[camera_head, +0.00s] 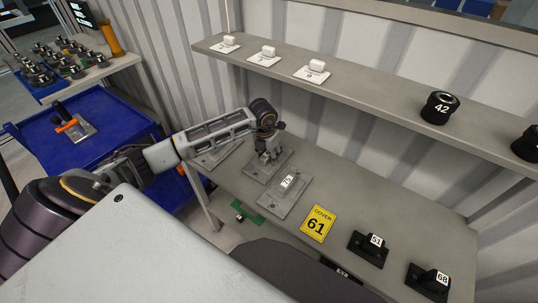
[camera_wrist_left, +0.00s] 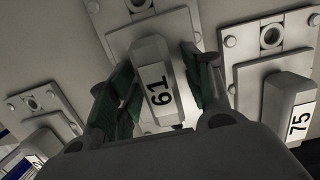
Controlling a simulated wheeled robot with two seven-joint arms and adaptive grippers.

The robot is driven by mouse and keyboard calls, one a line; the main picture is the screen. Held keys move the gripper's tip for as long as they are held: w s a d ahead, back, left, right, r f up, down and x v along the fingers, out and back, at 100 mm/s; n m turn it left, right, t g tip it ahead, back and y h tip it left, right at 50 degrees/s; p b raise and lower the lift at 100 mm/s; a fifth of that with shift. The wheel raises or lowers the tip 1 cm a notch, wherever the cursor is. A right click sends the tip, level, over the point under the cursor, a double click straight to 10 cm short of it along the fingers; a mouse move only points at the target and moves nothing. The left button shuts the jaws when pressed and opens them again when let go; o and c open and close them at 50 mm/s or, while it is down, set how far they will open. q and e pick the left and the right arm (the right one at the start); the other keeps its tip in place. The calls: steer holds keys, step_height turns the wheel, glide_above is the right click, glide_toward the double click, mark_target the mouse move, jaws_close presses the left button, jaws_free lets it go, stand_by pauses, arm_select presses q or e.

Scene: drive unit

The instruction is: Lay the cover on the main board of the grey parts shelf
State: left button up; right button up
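The grey cover marked 61 (camera_wrist_left: 158,85) has a raised block handle with a white label. It lies on the grey parts shelf's main board (camera_head: 395,195). My left gripper (camera_head: 268,158) is down at this cover and mostly hides it in the head view. In the left wrist view its green-padded fingers (camera_wrist_left: 158,80) stand on both sides of the handle, with narrow gaps, so it looks open around it. A yellow card reading COVER 61 (camera_head: 317,224) lies on the main board to the right. My right gripper is out of view.
A cover marked 75 (camera_head: 287,185) lies just right of my gripper; another grey cover (camera_head: 215,152) lies left. Black handled parts 51 (camera_head: 370,247) and 68 (camera_head: 430,281) stand at the right. An upper shelf (camera_head: 370,88) hangs above. A blue cart (camera_head: 85,143) stands left.

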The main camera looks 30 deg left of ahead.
mark_target(266, 154)
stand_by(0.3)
arm_select(q)
step_height(266, 154, up, 12)
steer(key=s, duration=0.1)
steer(key=shift+s, duration=0.4)
steer(key=shift+a, duration=0.1)
stand_by(0.7)
